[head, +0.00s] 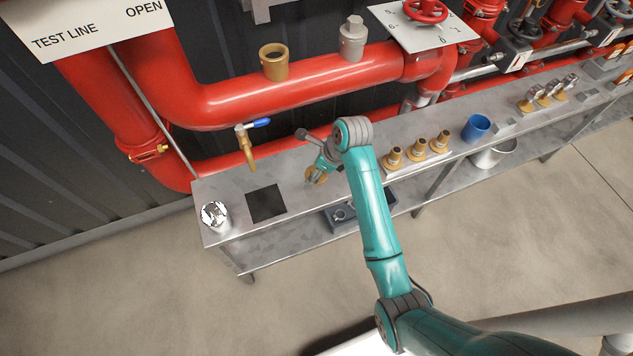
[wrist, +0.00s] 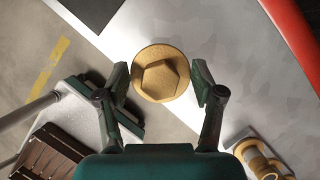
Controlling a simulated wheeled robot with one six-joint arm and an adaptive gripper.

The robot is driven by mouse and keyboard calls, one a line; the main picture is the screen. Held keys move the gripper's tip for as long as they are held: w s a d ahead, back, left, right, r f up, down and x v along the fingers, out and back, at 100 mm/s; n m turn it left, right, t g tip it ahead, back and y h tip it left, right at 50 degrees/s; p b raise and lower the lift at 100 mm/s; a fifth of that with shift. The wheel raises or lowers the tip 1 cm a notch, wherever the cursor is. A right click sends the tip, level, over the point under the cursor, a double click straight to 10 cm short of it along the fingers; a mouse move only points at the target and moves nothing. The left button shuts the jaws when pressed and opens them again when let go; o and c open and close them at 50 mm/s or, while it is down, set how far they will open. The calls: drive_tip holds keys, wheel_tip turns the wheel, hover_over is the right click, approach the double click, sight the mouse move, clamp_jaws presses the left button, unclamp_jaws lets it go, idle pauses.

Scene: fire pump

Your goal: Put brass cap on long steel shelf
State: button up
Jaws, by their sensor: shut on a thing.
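The brass cap (head: 314,177) is a round golden disc with a hexagonal boss. In the wrist view the cap (wrist: 161,74) lies between the fingers, hexagon facing the camera. My gripper (head: 320,172) is shut on it; in the wrist view my gripper (wrist: 161,82) has a finger on each side of the cap. The long steel shelf (head: 290,188) runs along the red pipes, and the cap is over its left part. The shelf's grey top (wrist: 240,60) fills much of the wrist view. I cannot tell whether the cap touches the shelf.
A black square (head: 266,203) and a shiny round item (head: 215,215) are on the shelf's left end. Brass fittings (head: 417,147) and a blue cup (head: 476,127) stand to the right. A tap (head: 246,148) hangs behind. A grey tray (head: 345,216) sits below the shelf top.

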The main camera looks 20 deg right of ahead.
drive_tip(key=shift+f, duration=3.75)
drive_tip(key=shift+f, duration=0.1)
drive_tip(key=o, duration=1.3)
drive_tip(key=v, duration=1.2)
